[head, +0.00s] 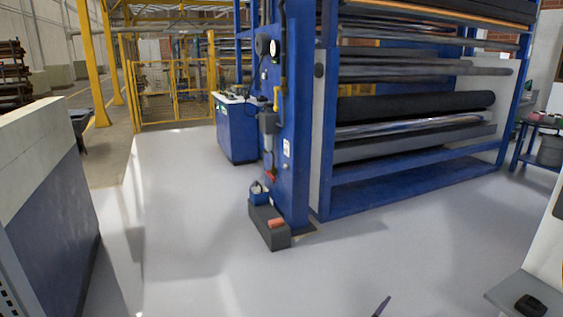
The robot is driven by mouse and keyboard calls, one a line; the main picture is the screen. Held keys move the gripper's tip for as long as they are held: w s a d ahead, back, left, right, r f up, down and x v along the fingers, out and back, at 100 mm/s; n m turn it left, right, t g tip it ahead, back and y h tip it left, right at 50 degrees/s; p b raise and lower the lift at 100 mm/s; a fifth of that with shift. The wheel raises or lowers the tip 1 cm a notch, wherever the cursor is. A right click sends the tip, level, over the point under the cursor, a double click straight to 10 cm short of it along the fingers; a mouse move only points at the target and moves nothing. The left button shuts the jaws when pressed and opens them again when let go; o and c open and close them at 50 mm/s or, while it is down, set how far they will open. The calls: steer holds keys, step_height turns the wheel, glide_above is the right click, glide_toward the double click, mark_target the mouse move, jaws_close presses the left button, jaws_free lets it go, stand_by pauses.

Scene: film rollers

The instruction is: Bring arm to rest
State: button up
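My gripper does not show clearly in the head view, and no part of my arm can be made out with certainty. A small dark, slim object (381,306) rises at the bottom edge, right of the middle. It is cut off by the frame, and I cannot tell whether it is part of me or a thing on the floor.
The blue roller frame (296,125) holds several film rollers (415,105). A dark box (270,226) stands on the floor at its foot. A blue cabinet (237,130) stands behind. A blue-and-white partition (45,205) closes the left. The pale floor (185,215) between is clear.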

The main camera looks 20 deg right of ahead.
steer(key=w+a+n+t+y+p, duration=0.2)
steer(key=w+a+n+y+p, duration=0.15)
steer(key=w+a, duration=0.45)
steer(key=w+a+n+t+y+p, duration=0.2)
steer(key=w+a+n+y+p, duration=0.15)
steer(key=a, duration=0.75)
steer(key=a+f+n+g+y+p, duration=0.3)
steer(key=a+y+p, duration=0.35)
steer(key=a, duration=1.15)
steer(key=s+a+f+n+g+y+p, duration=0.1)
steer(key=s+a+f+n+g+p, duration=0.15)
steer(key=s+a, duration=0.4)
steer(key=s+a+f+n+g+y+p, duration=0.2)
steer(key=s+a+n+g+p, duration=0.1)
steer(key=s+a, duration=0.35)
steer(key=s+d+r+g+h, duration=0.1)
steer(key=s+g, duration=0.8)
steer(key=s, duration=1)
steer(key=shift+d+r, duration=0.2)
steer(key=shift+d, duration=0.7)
